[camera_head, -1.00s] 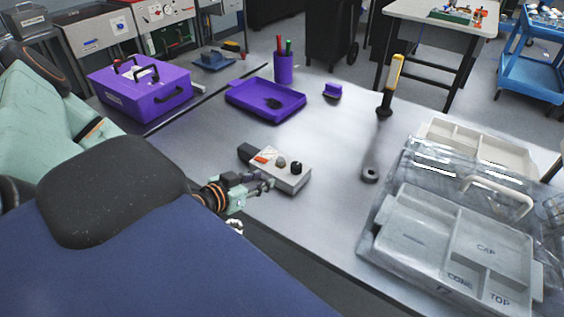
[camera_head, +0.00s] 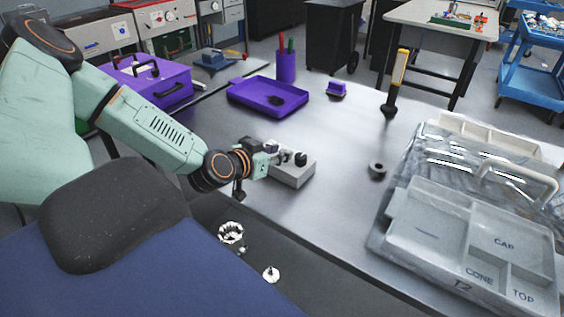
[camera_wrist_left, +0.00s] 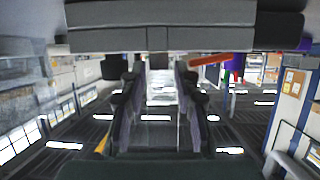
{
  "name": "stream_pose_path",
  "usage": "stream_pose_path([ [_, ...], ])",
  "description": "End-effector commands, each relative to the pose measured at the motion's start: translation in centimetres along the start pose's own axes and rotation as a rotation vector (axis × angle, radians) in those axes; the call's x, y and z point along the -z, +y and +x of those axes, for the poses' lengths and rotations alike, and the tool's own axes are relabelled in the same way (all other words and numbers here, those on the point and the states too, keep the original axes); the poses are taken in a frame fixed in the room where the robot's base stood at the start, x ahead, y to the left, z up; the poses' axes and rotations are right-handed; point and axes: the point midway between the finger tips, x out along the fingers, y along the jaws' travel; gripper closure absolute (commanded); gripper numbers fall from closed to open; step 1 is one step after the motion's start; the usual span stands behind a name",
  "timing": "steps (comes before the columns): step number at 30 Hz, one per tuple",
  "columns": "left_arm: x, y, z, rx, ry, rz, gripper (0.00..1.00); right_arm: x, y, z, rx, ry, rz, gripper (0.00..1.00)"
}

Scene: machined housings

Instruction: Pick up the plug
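A grey box (camera_head: 292,174) with knob-like pieces on top stands near the table's front edge. No piece is marked as the plug; a grey stub (camera_wrist_left: 160,62) on the box, between my fingertips in the wrist view, may be it. A dark knob (camera_head: 301,159) stands at the box's right end. My left gripper (camera_head: 283,154) reaches over the box from the left and hides part of its top. In the wrist view its two fingers (camera_wrist_left: 156,82) are apart, with nothing clearly gripped. The right gripper is out of view.
A dark ring (camera_head: 377,170) lies right of the box, before a clear-lidded grey tray (camera_head: 395,225). A purple tray (camera_head: 240,99), a purple cup (camera_head: 286,66) and a yellow-handled tool (camera_head: 398,70) stand farther back. A silver toothed part (camera_head: 231,236) is at lower left.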

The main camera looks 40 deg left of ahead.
Motion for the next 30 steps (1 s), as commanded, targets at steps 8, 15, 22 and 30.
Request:
stream_pose_path([
  [8,0.03,0.0,1.15,0.0,0.002,0.001,0.69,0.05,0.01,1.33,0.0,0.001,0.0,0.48],
  [15,0.1,-0.01,1.11,0.0,0.001,0.0,0.71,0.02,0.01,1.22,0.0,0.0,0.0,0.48],
  [22,0.08,0.0,1.1,0.0,0.001,0.0,0.91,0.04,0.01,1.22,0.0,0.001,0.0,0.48],
  [30,0.03,0.01,1.09,-0.001,0.0,0.0,1.0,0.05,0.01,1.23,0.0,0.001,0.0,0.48],
])
